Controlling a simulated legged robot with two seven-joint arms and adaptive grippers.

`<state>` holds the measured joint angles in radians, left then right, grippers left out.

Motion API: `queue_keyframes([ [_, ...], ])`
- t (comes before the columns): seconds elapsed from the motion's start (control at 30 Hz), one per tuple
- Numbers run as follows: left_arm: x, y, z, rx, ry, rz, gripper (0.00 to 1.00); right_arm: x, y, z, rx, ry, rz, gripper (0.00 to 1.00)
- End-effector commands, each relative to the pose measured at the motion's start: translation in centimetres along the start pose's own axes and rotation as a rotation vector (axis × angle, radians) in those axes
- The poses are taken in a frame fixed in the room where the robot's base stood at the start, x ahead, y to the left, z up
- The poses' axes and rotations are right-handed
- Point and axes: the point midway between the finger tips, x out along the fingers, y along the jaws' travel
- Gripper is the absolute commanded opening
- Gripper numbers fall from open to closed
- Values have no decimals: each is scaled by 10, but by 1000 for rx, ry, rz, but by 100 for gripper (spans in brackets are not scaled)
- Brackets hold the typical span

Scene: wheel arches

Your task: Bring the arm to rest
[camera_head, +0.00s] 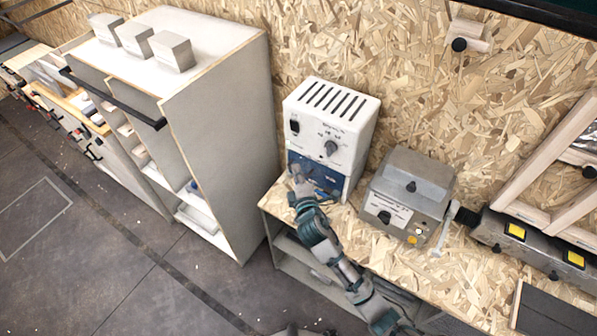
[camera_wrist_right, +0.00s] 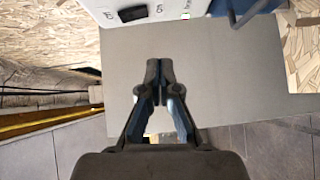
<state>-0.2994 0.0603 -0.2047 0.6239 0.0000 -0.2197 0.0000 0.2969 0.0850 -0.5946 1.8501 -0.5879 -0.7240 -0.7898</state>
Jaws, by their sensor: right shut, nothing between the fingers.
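My right arm (camera_head: 345,268) reaches up from the bottom of the head view over the front of the wooden bench. My right gripper (camera_head: 296,176) is at its end, in front of the lower left front of a white and blue device. In the right wrist view the two fingers of this gripper (camera_wrist_right: 159,78) are together at their tips, with nothing between them. Whether the gripper touches the device cannot be told. My left gripper is not in view.
The white device (camera_head: 335,110), with a knob and switch, stands on the chipboard bench (camera_head: 470,270). A grey metal box (camera_head: 410,185) stands right of it. A tall pale cabinet (camera_head: 225,120) is to the left. Open floor (camera_head: 90,260) lies at lower left.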

Motion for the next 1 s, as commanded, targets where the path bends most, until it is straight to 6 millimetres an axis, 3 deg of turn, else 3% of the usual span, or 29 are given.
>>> queue_keyframes([
  [0.4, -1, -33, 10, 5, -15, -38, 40, -2, 1, 8, 9, 1, 3, 0],
  [0.57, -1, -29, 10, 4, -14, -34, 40, -5, -4, 15, 30, -6, -9, 0],
  [0.67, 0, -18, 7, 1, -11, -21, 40, -19, -26, 27, 128, -46, -79, 0],
  [0.77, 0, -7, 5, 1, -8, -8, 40, -52, -69, 50, 328, -138, -215, 0],
  [0.9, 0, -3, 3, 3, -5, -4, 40, -130, -140, 88, 674, -340, -449, 0],
  [1.0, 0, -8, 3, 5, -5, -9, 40, -182, -173, 104, 854, -473, -572, 0],
])
